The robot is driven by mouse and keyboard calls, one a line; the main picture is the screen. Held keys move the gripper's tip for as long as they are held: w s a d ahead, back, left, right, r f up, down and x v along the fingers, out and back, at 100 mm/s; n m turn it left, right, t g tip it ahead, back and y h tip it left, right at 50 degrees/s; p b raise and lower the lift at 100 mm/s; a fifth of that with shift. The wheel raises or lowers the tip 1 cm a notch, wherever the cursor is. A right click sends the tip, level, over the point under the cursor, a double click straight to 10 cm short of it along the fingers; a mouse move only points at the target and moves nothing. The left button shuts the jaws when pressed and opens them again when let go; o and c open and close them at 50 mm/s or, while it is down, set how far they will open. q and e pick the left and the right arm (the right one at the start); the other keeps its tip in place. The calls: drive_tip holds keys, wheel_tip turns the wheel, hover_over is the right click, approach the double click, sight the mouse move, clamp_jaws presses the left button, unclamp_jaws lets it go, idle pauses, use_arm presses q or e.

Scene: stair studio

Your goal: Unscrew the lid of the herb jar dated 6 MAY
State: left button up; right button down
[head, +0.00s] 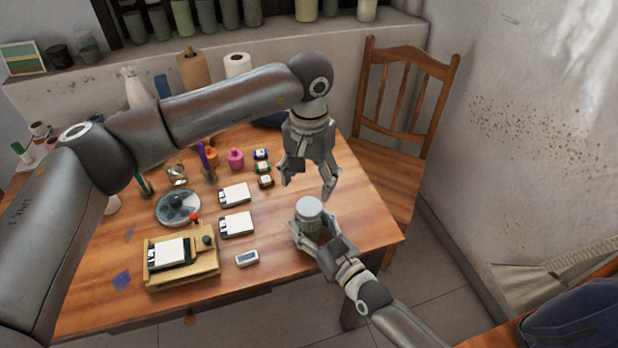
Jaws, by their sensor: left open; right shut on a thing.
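A jar with a pale grey lid (309,208) stands near the right part of the wooden table. My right gripper (308,236) is shut around the jar's body below the lid, coming in from the lower right. The jar's front and any date on it are hidden or too small to read. My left gripper (308,190) is open and empty, pointing down above and slightly behind the lid. Its fingers look apart from the lid.
The table's right corner is clear.

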sight(309, 206)
use_arm(q)
wheel_tip(309, 206, down, 8)
drive_tip(key=shift+r, duration=0.1)
idle(0.4)
